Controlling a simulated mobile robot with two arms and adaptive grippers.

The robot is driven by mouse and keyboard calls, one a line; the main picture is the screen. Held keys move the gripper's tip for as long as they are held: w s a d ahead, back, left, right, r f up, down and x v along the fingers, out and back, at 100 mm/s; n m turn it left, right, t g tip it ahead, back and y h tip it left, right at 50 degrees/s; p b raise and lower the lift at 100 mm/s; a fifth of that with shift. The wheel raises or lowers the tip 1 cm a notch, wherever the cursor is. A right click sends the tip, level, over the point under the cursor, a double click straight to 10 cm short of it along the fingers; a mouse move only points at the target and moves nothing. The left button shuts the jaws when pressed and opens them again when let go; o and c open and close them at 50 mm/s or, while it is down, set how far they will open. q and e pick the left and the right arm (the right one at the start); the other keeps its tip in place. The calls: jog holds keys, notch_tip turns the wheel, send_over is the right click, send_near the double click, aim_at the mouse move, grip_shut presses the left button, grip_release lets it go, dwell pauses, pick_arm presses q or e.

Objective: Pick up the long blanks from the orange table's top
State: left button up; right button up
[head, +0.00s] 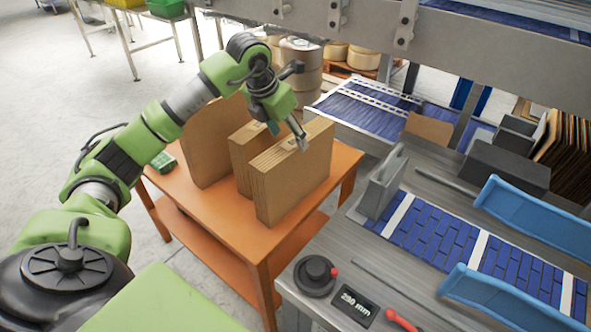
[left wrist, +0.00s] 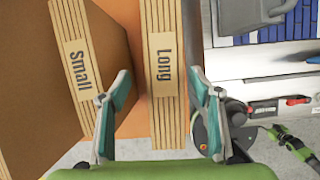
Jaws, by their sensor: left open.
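The long blanks (head: 298,182) are a brown cardboard stack standing upright on the orange table (head: 217,207), on the side nearest the machine. Their label reads "Long" in the left wrist view (left wrist: 165,55). My left gripper (head: 288,136) is just above the top edge of this stack. It is open, with one teal finger on each side of the stack in the left wrist view (left wrist: 160,120); I cannot tell whether they touch it. A small green and dark gripper, seemingly my right one (left wrist: 283,137), shows at the right edge there; its jaws are too small to read.
A stack labelled "Small" (left wrist: 77,65) stands close beside the long blanks. Another brown stack (head: 205,145) stands farther left. A small green object (head: 164,161) lies at the table's left edge. The machine (head: 385,262), with a blue belt, borders the table on the right.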

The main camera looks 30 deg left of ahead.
aim_at(294, 141)
pick_arm(q)
jog(key=x, duration=0.2)
jog(key=p+x, duration=0.1)
jog(key=shift+w+d+f, duration=0.25)
jog(key=shift+w+d, duration=0.1)
jog(key=shift+w+f, duration=0.15)
jog(key=shift+f, duration=0.25)
grip_shut()
jog(key=shift+r, duration=0.1)
jog(key=shift+w+r, duration=0.1)
jog(key=shift+r, duration=0.05)
